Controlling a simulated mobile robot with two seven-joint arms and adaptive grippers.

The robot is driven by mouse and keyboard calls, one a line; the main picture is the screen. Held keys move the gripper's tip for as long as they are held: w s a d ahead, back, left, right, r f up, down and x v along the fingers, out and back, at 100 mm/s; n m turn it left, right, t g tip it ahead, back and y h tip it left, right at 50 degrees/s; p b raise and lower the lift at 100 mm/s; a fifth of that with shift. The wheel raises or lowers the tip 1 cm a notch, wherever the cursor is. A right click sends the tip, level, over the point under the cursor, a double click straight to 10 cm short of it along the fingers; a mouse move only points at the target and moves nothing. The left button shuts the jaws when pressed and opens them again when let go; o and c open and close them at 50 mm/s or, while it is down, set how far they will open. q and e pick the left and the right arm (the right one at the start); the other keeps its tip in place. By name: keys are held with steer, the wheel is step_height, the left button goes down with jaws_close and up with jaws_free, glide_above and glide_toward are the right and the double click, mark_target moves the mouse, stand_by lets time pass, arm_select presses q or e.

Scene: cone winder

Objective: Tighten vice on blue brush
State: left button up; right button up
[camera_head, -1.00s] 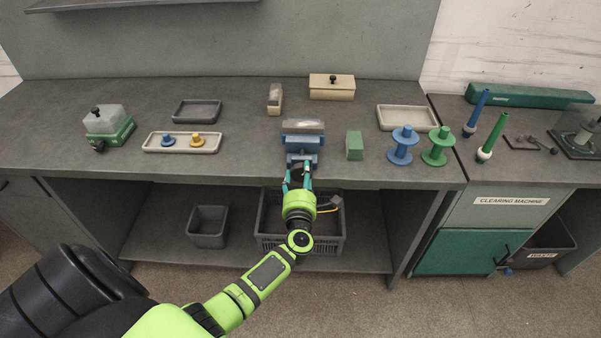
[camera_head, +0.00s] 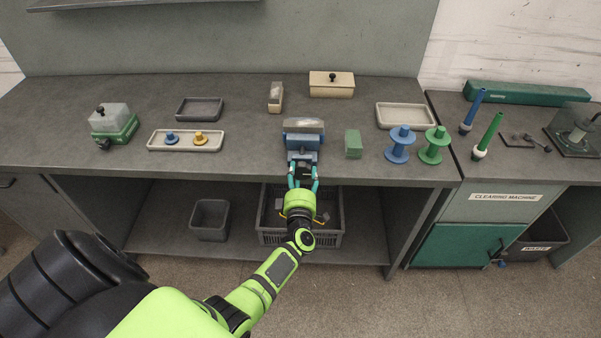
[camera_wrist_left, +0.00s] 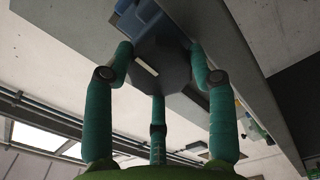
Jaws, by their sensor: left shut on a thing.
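The blue vice (camera_head: 302,142) stands at the front edge of the bench, with a grey block-like piece (camera_head: 304,125) with a pale patch at its top. I cannot make out a blue brush in its jaws. My left gripper (camera_head: 303,181) reaches up to the vice's front, its fingers closed around the dark faceted knob (camera_wrist_left: 160,70), which bears a white mark in the left wrist view. The vice's blue body (camera_wrist_left: 140,20) shows behind the knob there. The gripper hides part of the knob in the head view. My right gripper is not in view.
A green block (camera_head: 353,144) stands just right of the vice, with blue (camera_head: 400,146) and green (camera_head: 434,147) spools beyond. A tray (camera_head: 158,147) with blue and yellow pieces lies left. A dark crate (camera_head: 270,238) sits on the shelf below the gripper.

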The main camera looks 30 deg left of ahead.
arm_select(q)
steer(key=m, duration=0.2)
steer(key=m+p, duration=0.1)
steer(key=m, duration=0.1)
steer(key=shift+w+d+r, duration=0.15)
steer(key=shift+w+d, duration=0.05)
steer(key=shift+d, duration=0.1)
steer(key=m, duration=0.3)
steer(key=shift+s+p, duration=0.1)
steer(key=shift+p, duration=0.2)
steer(key=m, duration=0.2)
steer(key=shift+f+m, duration=0.3)
steer(key=shift+m, duration=0.1)
steer(key=shift+s+f+m, duration=0.1)
steer(key=shift+m, duration=0.2)
steer(key=shift+f, duration=0.15)
steer(key=o, duration=1.2)
steer(key=shift+c, duration=0.2)
steer(key=shift+a, duration=0.1)
steer(key=shift+p, duration=0.3)
